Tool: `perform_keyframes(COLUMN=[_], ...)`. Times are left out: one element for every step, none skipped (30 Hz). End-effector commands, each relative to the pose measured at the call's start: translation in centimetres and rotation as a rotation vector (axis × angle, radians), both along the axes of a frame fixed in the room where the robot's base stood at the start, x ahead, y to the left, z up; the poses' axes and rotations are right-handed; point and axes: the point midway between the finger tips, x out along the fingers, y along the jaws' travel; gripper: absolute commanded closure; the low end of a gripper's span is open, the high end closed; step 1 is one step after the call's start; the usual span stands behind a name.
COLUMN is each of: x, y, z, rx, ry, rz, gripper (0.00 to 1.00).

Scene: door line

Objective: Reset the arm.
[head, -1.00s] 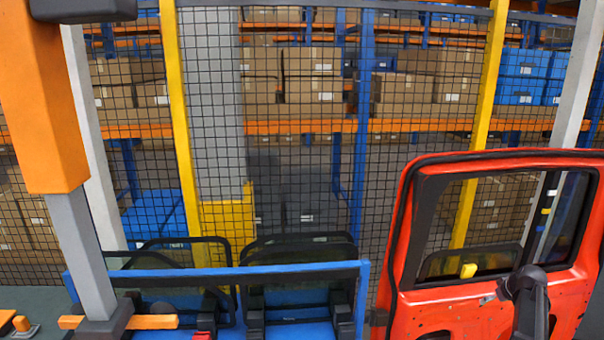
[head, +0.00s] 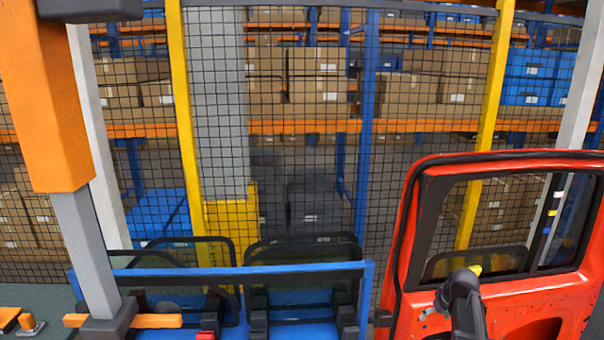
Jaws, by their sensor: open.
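The dark end of my arm rises from the bottom edge at the right in the head view, in front of the red door. My gripper (head: 437,306) is at its left side, small and partly merged with the dark wrist. It looks open, with nothing seen between its fingers. The red door (head: 400,265) stands upright behind it, with a dark-framed window. The arm overlaps the door's lower left part and the window's lower edge. I cannot tell the distance between gripper and door. The lower arm is out of frame.
A blue rack (head: 225,274) with dark window frames stands left of the door. An orange and grey post (head: 50,110) stands at far left. A black mesh fence with yellow posts (head: 188,130) crosses behind, with shelves of boxes (head: 315,75) beyond it.

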Motion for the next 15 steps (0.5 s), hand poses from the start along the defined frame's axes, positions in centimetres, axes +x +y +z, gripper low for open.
perform_keyframes(x=[-1.0,-1.4,-1.9,-2.3,-2.8,-3.4,-3.8,-4.3,-5.0,-5.5,-6.1,-6.8,-7.4,-7.9,-8.7], y=[2.2,3.2,4.6,5.6,6.6,7.9,8.8,9.7,10.9,11.8,12.6,13.7,14.5,15.3,16.3], z=[-0.1,-0.2,-0.3,-0.3,-0.4,-0.4,-0.5,-0.5,-0.6,-0.6,-0.7,-0.7,-0.7,-0.8,-0.8], rx=[-0.001,0.000,0.000,-0.002,-0.002,-0.004,-0.007,-0.010,-0.013,-0.016,-0.020,-0.024,-0.029,-0.034,-0.040], ry=[0.021,0.034,0.050,0.063,0.075,0.091,0.103,0.116,0.132,0.143,0.155,0.171,0.181,0.192,0.207], rz=[0.005,0.004,0.003,0.003,0.001,-0.001,-0.001,-0.004,-0.007,-0.008,-0.011,-0.013,-0.017,-0.019,-0.022], gripper=[0.00,0.00,0.00,0.00,0.00,0.00,0.00,0.00,0.00,0.00,0.00,0.00,0.00,0.00,0.00])
